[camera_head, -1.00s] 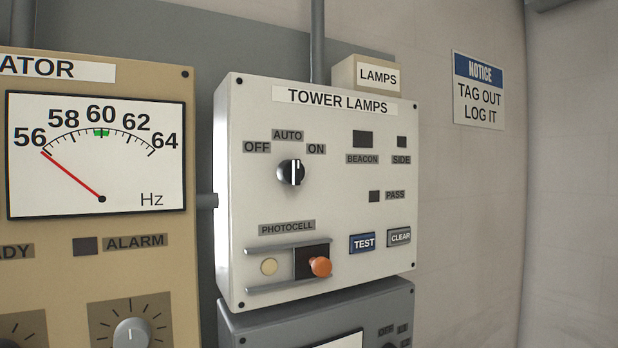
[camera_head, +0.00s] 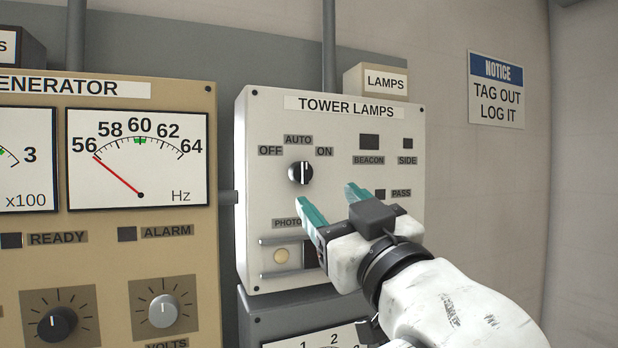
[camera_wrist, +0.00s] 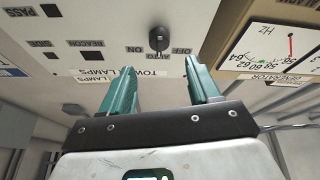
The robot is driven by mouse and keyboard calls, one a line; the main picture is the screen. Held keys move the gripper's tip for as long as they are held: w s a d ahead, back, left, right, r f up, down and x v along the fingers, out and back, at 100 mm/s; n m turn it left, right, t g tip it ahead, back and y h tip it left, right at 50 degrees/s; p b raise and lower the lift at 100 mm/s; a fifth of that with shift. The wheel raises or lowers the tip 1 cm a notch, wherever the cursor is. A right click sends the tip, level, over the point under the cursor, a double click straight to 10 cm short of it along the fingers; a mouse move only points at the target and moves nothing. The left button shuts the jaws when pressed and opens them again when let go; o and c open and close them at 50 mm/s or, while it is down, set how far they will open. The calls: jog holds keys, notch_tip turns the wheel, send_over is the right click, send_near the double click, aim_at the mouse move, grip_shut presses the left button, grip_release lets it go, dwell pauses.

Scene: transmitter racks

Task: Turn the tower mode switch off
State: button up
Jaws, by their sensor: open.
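The tower mode switch (camera_head: 300,172) is a round black knob with a white line, on the white TOWER LAMPS panel (camera_head: 255,215). Its line points straight up, to AUTO, with OFF on its left and ON on its right. In the wrist view the knob (camera_wrist: 159,40) appears upside down, ahead of the fingertips. My gripper (camera_head: 333,194) has teal fingers spread apart and empty. It is below and to the right of the knob in the head view, and no contact with it shows. My gripper (camera_wrist: 158,72) also shows open in the wrist view.
A tan generator panel (camera_head: 95,270) with meters and knobs stands to the left. A LAMPS box (camera_head: 377,82) sits on top of the white panel. A grey panel (camera_head: 280,318) lies below. A notice sign (camera_head: 496,90) hangs on the right wall.

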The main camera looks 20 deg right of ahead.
aim_at(309, 175)
jog(key=p+x, duration=0.2)
jog(key=x, duration=0.6)
jog(key=shift+w+d+r, duration=0.1)
jog(key=shift+w, duration=0.25)
jog(key=c, duration=1)
jog(key=shift+c, duration=0.2)
jog(key=shift+n, duration=0.5)
jog(key=n+y, duration=0.1)
jog(key=n, duration=0.2)
jog(key=n+g+y+p, duration=0.1)
jog(key=n+y, duration=0.1)
jog(key=n, duration=0.1)
jog(key=shift+d, duration=0.25)
jog(key=n+g+y, duration=0.1)
jog(key=n, duration=0.2)
jog(key=n+y, duration=0.1)
jog(key=n, duration=0.2)
jog(key=shift+r+g+y+b, duration=0.1)
jog(key=shift+g+y+b, duration=0.2)
jog(key=shift+g+b, duration=0.1)
jog(key=shift+n, duration=0.4)
